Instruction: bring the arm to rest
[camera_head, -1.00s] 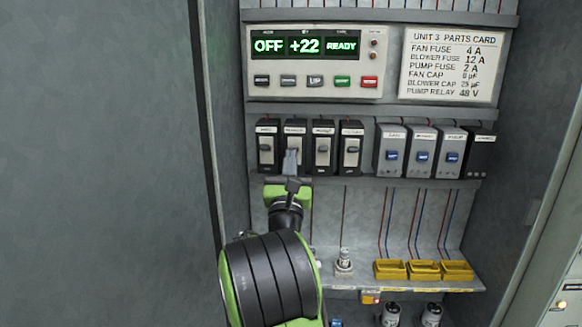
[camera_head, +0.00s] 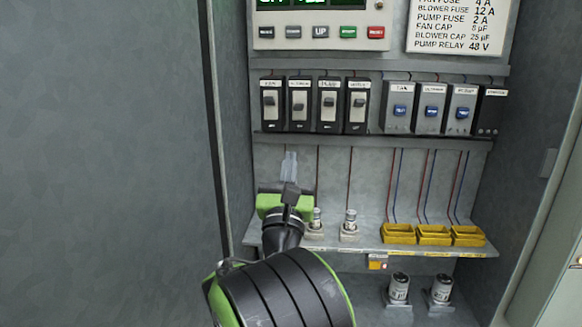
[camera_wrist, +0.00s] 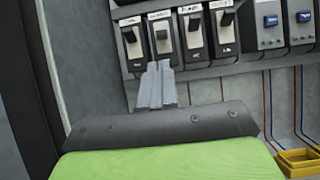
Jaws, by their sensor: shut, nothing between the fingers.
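My gripper (camera_head: 289,166) is in the left part of the cabinet, in front of the back panel and below the row of black switches. Its grey fingers are together with nothing between them. In the wrist view, the closed fingers (camera_wrist: 157,86) point up toward the second black switch (camera_wrist: 162,38) from the left. They appear apart from the switches in the head view. My arm comes up from the bottom of the head view and hides part of the lower left shelf.
Black switches (camera_head: 328,103) and grey blue-button units (camera_head: 431,107) line the rail. Below, a shelf holds glass-topped fuses (camera_head: 349,226) and yellow trays (camera_head: 433,236). Capacitors (camera_head: 399,289) stand lower right. The cabinet's left wall (camera_head: 232,120) is close to my arm.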

